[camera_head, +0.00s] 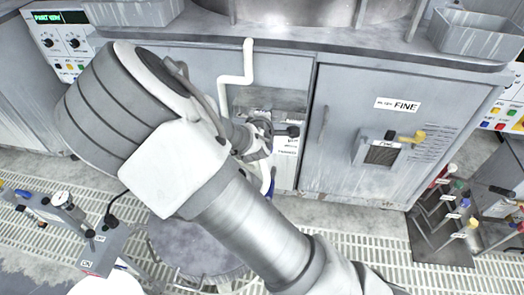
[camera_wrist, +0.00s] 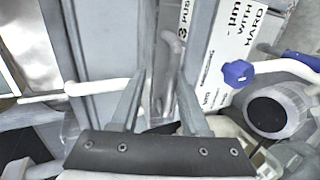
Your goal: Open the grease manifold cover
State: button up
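My gripper (camera_wrist: 160,76) is in front of a recess (camera_head: 268,97) in the grey cabinet, left of the door labelled FINE. In the wrist view its two fingers are spread, with a grey, partly see-through upright piece (camera_wrist: 166,50) between and beyond them. This may be the grease manifold cover; I cannot tell for certain. I see no clear grip on it. In the head view my gripper (camera_head: 262,132) and wrist hide the lower left of the recess. A printed label (camera_wrist: 232,38) and a blue knob (camera_wrist: 238,73) are right of the fingers.
A white bent pipe (camera_head: 248,62) runs down beside the recess. The FINE door (camera_head: 345,150) is shut, with a yellow-handled latch (camera_head: 412,137). A rack with coloured handles (camera_head: 440,225) stands at right. A round stool-like top (camera_head: 195,245) is below my arm.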

jog(key=shift+f+t+h+b, duration=0.3)
jog(key=shift+f+t+b, duration=0.9)
jog(key=shift+f+b, duration=1.9)
jog(key=r+p+v, duration=0.1)
jog(key=r+v, duration=0.1)
jog(key=v, duration=0.7)
jog(key=shift+p, duration=0.4)
jog(key=shift+s, duration=0.1)
